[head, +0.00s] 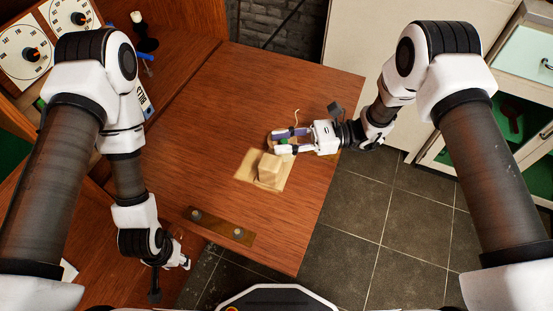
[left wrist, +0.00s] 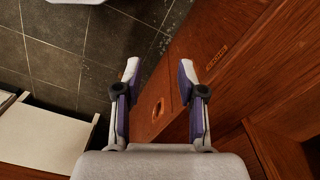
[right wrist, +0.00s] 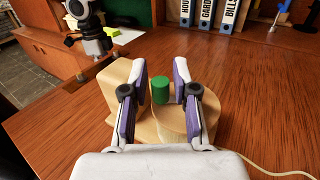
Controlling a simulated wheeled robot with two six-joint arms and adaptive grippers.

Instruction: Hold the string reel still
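The string reel (right wrist: 200,116) is a pale wooden round spool on the desk, with a light string trailing right in the right wrist view. In the head view it (head: 270,139) is partly covered by my right gripper (head: 275,143). A green peg (right wrist: 160,92) shows between the fingertips of my right gripper (right wrist: 160,72). The fingers are partly open, with small gaps beside the peg; they overlap the reel, and whether they touch it I cannot tell. My left gripper (left wrist: 160,70) is open and empty, away from the reel near the desk's front edge.
A dark strip with two knobs (head: 220,226) lies near the desk's (head: 230,100) front. Binders (right wrist: 208,12) stand at the back. The desk's middle is clear.

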